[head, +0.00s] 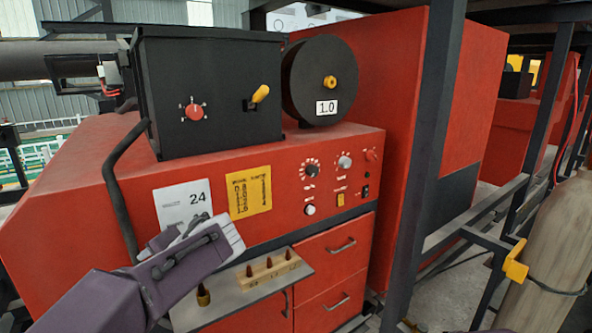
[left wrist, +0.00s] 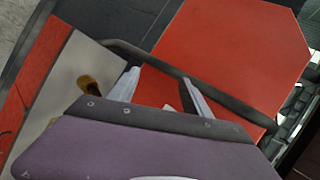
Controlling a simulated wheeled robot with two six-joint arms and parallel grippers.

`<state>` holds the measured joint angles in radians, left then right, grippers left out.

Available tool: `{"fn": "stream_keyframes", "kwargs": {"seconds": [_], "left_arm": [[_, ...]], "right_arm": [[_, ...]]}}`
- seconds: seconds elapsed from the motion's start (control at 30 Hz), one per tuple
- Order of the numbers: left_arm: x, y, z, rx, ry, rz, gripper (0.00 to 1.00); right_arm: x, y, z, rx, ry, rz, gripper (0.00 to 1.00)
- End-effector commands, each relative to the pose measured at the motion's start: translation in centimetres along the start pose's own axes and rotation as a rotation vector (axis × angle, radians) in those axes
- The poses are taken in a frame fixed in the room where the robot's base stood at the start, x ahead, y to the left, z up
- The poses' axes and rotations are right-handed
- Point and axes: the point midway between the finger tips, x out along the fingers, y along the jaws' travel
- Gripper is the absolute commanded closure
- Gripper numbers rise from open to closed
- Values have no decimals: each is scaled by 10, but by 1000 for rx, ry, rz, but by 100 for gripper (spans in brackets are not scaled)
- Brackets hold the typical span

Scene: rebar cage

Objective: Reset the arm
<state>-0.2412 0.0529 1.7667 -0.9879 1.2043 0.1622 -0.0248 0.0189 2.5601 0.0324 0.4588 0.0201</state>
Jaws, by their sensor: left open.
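My left gripper (head: 236,240) comes in from the lower left in the head view, in front of the red machine (head: 110,170) and above the left part of its small grey shelf (head: 240,298). In the left wrist view its two pale fingers (left wrist: 160,88) are apart with nothing between them. A dark bent bar (head: 122,190) on the machine runs behind the gripper; it also crosses behind the fingers in the left wrist view (left wrist: 235,104). My right gripper is in neither view.
The shelf holds a wooden block with dark tips (head: 270,268) and a brass piece (head: 203,295). A black box (head: 212,95) with a yellow lever (head: 260,93) and a black spool (head: 330,60) sit on top. A dark post (head: 425,150) and tan cylinder (head: 548,255) stand right.

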Motion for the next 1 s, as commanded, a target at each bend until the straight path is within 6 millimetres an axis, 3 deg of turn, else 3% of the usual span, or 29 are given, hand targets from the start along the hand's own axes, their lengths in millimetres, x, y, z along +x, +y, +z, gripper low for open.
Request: {"fn": "stream_keyframes", "kwargs": {"seconds": [0.03, 0.17, 0.3, 0.4, 0.5, 0.6, 1.0], "left_arm": [[21, 34, 24, 8, -55, 105, 43], [47, 134, 82, -38, -163, 406, 43], [35, 236, 132, -183, -258, 702, 43], [16, 288, 147, -306, -287, 843, 43], [10, 307, 138, -422, -262, 899, 43], [12, 304, 124, -451, -212, 897, 43], [13, 303, 123, -444, -207, 896, 43]], "right_arm": [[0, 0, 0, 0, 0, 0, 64], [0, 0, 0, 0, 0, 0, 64], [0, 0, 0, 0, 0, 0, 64], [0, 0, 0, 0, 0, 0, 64], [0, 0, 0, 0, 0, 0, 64], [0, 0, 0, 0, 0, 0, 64], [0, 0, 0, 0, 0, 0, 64]]}}
